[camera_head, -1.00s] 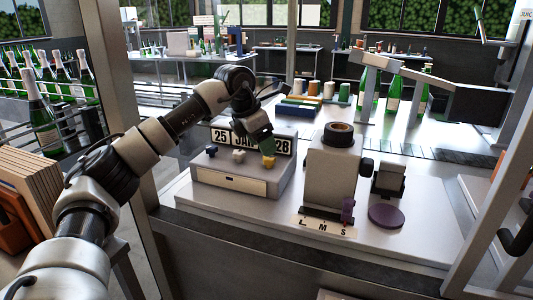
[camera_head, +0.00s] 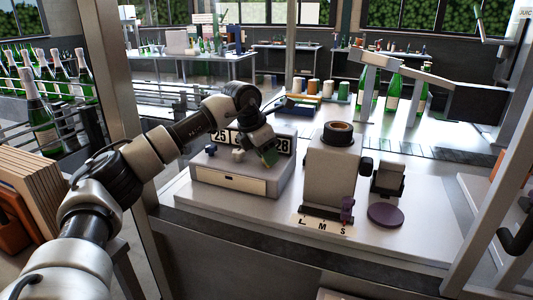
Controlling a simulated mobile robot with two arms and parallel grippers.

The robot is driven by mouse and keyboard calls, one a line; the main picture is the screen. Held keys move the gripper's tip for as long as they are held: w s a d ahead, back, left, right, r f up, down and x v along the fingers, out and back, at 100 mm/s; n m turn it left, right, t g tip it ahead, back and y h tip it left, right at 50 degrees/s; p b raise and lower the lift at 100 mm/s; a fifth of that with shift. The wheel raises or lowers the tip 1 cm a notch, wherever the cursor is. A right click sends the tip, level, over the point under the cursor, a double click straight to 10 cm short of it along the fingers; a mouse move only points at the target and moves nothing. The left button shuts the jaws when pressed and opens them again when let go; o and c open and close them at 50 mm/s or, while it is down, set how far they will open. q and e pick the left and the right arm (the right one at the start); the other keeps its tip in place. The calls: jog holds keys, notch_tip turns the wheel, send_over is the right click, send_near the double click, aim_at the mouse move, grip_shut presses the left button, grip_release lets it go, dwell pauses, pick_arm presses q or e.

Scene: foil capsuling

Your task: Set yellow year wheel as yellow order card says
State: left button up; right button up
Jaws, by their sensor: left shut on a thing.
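The date stamper box (camera_head: 231,179) stands on the worktop, with a display reading 25 (camera_head: 220,137) at left and 28 (camera_head: 283,144) at right. The month between them is mostly hidden by my arm. A blue knob (camera_head: 212,151) and a white knob (camera_head: 238,155) show on its front top. My left gripper (camera_head: 269,157) is down at the right end of the box, shut at the yellow year wheel's place. It covers the yellow wheel, which I cannot see. No yellow order card can be made out. My right gripper is out of view.
A grey machine (camera_head: 332,178) with an L M S scale (camera_head: 322,226) stands right of the box. A purple disc (camera_head: 385,215) lies beside it. Coloured spools (camera_head: 327,89) and green bottles (camera_head: 393,92) stand behind.

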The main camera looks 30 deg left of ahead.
pick_arm(q)
jog(key=shift+r+m+g+h+p, duration=0.2)
jog(key=shift+m+g+h+p, duration=0.2)
jog(key=shift+m+p, duration=1)
jog(key=m+p, duration=0.2)
jog(key=shift+w+a+m+g+h, duration=0.1)
jog(key=shift+m+g+h, duration=0.2)
jog(key=shift+h, duration=0.1)
jog(key=m+g+p, duration=0.1)
jog(key=m+p, duration=0.1)
jog(key=m, duration=0.1)
jog(key=shift+w+h, duration=0.1)
jog(key=shift+h, duration=0.2)
jog(key=shift+w+f+m+g+p, duration=0.15)
jog(key=shift+m+g+p, duration=0.45)
jog(key=shift+m, duration=1.1)
jog(key=o, duration=0.9)
jog(key=b+v, duration=0.1)
jog(key=v, duration=0.9)
jog(key=shift+a+r, duration=0.25)
jog(key=shift+r, duration=0.1)
